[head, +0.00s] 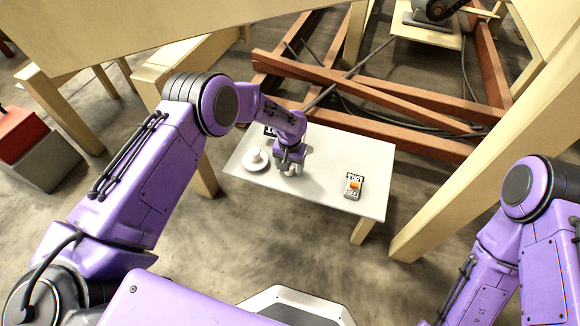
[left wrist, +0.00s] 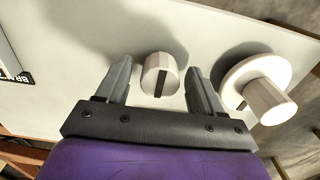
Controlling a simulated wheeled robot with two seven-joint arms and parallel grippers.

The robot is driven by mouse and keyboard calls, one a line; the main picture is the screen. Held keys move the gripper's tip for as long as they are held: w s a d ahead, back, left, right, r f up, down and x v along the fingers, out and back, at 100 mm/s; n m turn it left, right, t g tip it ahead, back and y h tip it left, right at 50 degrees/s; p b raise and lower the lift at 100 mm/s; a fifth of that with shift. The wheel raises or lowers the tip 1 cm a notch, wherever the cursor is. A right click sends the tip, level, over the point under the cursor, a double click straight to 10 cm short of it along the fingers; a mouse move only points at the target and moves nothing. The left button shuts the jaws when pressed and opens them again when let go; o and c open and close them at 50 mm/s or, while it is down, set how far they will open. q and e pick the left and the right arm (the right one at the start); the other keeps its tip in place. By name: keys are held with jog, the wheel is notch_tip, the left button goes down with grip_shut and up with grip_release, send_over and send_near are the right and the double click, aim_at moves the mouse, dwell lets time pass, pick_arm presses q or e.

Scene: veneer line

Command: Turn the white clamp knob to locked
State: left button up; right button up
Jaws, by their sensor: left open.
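Two white knobs are on the white panel. One plain knob (left wrist: 160,75) with a dark line on its face stands between the fingers of my left gripper (left wrist: 160,88), with a gap to each finger. The other knob (left wrist: 266,100) sits on a round white base, outside the fingers to the right in the left wrist view; it also shows in the head view (head: 256,158). I cannot tell which is the clamp knob, as no label for either is readable. My left gripper, also in the head view (head: 290,168), is open and hides most of the plain knob there.
The white panel (head: 325,190) also carries an orange switch with a black-and-white label (head: 354,186) at right. A partly hidden dark label (left wrist: 14,72) is at the left wrist view's edge. Wooden beams (head: 375,95) lie behind; a tan post (head: 440,205) stands right.

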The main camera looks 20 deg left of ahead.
pick_arm(q)
jog(key=c, duration=1.1)
jog(key=shift+o, duration=0.2)
jog(key=shift+m, duration=0.3)
jog(key=m, duration=0.3)
jog(key=shift+m+p, duration=0.35)
jog(key=shift+m, duration=0.05)
jog(key=m, duration=0.9)
jog(key=shift+m, duration=2.2)
